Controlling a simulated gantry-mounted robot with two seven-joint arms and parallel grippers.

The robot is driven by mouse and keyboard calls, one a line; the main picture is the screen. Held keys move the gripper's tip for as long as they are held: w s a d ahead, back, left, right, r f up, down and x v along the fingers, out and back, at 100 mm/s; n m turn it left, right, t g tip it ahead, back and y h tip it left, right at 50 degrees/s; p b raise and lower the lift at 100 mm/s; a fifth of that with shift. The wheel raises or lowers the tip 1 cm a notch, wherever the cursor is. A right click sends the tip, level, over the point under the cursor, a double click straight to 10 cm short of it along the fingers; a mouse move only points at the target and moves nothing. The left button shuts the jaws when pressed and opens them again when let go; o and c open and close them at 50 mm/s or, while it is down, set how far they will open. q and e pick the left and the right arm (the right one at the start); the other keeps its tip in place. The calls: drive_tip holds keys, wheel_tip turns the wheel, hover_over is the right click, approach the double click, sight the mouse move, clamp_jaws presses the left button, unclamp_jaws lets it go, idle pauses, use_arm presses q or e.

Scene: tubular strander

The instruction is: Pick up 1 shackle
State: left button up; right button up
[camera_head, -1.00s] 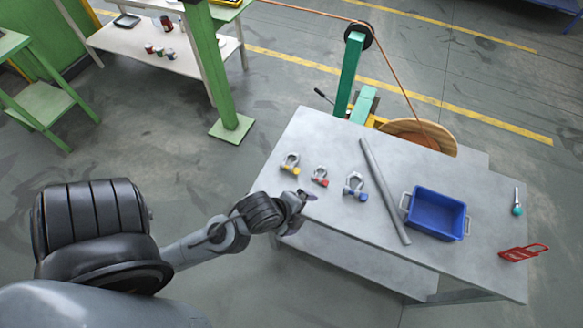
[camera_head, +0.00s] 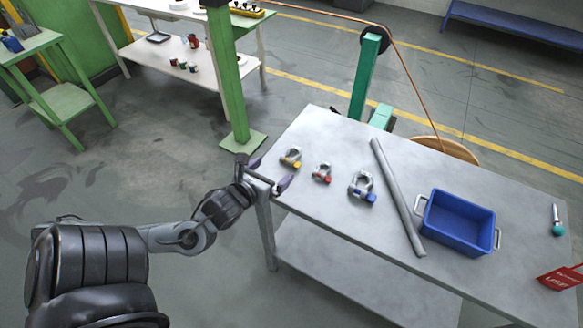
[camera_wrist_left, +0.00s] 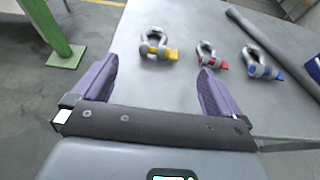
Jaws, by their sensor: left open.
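Three shackles stand in a row on the grey table (camera_head: 325,215). The shackle with the yellow pin (camera_head: 291,157) is at the left, the one with the red pin (camera_head: 322,173) in the middle, and the larger one with the blue pin (camera_head: 362,188) at the right. My left gripper (camera_head: 270,172) is open and empty at the table's left edge, short of the yellow shackle. In the left wrist view the yellow shackle (camera_wrist_left: 157,46) lies ahead, between the lines of the purple fingers (camera_wrist_left: 154,88). The red shackle (camera_wrist_left: 211,57) is ahead of the right finger. My right gripper is out of view.
A grey bar (camera_head: 398,195) lies across the table right of the shackles. A green post (camera_head: 230,80) stands behind the left arm.

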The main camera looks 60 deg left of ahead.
sight(289, 160)
use_arm(q)
drive_tip(key=shift+w+a+f+b, duration=0.15)
drive_tip(key=shift+f+b, duration=0.25)
drive_tip(key=shift+f, duration=0.15)
drive_tip(key=b+x, duration=0.2)
drive_tip(key=shift+w+f+b, duration=0.15)
drive_tip(key=shift+b, duration=0.25)
drive_tip(key=shift+w+a+p, duration=0.4)
drive_tip(key=shift+w+a, duration=0.05)
drive_tip(key=shift+w, duration=0.35)
drive_tip(key=shift+w+a+f, duration=0.15)
drive_tip(key=shift+w+f, duration=0.1)
drive_tip(key=shift+w, duration=0.05)
drive_tip(key=shift+w+a+f, duration=0.2)
drive_tip(key=shift+w+f, duration=0.1)
drive_tip(key=shift+w, duration=0.15)
drive_tip(key=x, duration=0.4)
drive_tip(key=shift+b, duration=0.3)
